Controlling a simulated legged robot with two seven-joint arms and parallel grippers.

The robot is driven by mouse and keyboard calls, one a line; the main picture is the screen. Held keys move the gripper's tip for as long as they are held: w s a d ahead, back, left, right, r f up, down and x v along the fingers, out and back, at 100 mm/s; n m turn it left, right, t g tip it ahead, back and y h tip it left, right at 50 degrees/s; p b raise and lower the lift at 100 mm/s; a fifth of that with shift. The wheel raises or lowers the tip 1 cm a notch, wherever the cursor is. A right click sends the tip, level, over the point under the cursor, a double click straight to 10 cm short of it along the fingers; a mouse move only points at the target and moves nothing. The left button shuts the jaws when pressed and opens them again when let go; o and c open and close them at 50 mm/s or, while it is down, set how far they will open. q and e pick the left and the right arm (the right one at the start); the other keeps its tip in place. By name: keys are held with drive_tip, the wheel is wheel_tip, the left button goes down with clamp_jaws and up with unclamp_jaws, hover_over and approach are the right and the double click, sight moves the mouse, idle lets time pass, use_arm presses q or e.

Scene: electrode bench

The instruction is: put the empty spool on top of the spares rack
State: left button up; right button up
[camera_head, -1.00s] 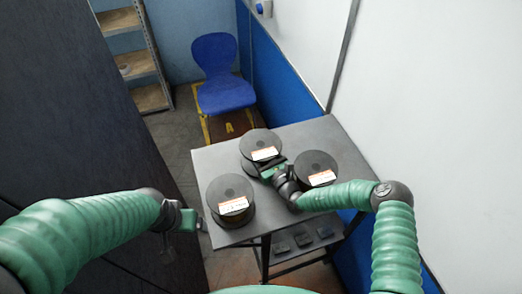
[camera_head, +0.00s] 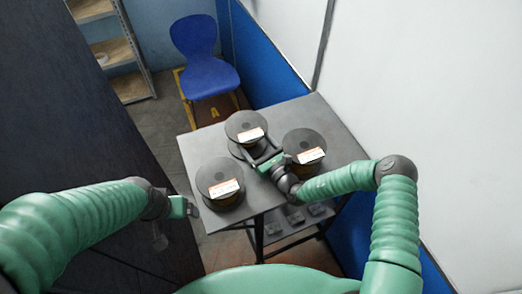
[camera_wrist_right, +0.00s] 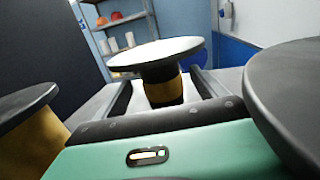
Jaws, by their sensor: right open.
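Three dark spools with white-and-orange labels stand on the grey table: a far spool (camera_head: 245,126), a left spool (camera_head: 219,178) and a right spool (camera_head: 304,141). The far spool (camera_wrist_right: 157,55) shows a narrow dark and yellow-brown core in the right wrist view. My right gripper (camera_head: 258,156) is open at the near side of the far spool. Its fingers lie on either side of the core, below the top flange, with visible gaps. My left gripper (camera_head: 184,207) hangs left of the table, apart from the spools; its jaw opening is unclear. A shelf rack (camera_head: 115,49) stands at the back left.
The side spools stand close to my right gripper on both sides. The table (camera_head: 325,112) has bare room at its far right. A blue chair (camera_head: 205,70) stands behind it, a white wall (camera_head: 430,110) to the right, and a dark panel (camera_head: 70,120) to the left.

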drive_tip(key=b+v, duration=0.1)
drive_tip(key=v, duration=0.5)
drive_tip(key=shift+s+d, duration=0.25)
drive_tip(key=shift+s, duration=0.1)
drive_tip(key=shift+a, duration=0.1)
